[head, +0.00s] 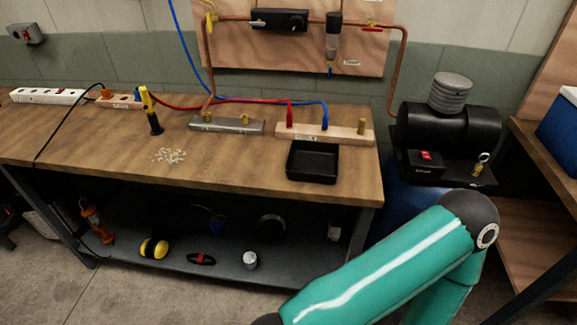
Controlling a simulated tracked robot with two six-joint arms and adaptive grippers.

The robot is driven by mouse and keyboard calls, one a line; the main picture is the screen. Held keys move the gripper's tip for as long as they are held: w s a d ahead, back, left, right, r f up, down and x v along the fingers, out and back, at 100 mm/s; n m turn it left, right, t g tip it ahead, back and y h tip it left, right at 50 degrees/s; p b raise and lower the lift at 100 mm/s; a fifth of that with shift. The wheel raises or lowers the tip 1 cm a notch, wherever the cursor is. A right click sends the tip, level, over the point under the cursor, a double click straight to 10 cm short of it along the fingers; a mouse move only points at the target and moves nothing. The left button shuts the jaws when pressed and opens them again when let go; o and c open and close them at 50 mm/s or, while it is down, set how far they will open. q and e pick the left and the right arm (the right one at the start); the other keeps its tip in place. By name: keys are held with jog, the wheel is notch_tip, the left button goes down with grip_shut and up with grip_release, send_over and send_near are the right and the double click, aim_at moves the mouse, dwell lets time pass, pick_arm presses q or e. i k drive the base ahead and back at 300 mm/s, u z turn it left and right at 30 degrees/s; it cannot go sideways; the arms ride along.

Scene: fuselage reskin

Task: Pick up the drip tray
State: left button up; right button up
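The drip tray (312,175), a black square open tray, sits on the wooden workbench (225,176) near its right front corner. It looks empty. It stands just in front of a wooden block with red and blue fittings. A teal arm of mine crosses the lower right of the view, below and in front of the bench's right end. Neither of my grippers shows in the head view.
Behind the tray are the fitting block (344,135) and a metal bar (227,126). A yellow-black tool (151,110) stands to the left, near small pale pieces (169,156). A black compressor (448,128) stands right of the bench. The bench's front left is clear.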

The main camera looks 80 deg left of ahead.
aim_at(308, 161)
jog(key=u, duration=0.1)
jog(key=k, duration=0.35)
jog(key=z, duration=1.35)
jog(key=i, duration=0.1)
jog(key=u, duration=3.05)
jog(key=i, duration=0.6)
jog(key=z, duration=0.5)
jog(key=k, duration=0.7)
jog(key=u, duration=0.3)
jog(key=i, duration=0.7)
jog(key=z, duration=0.1)
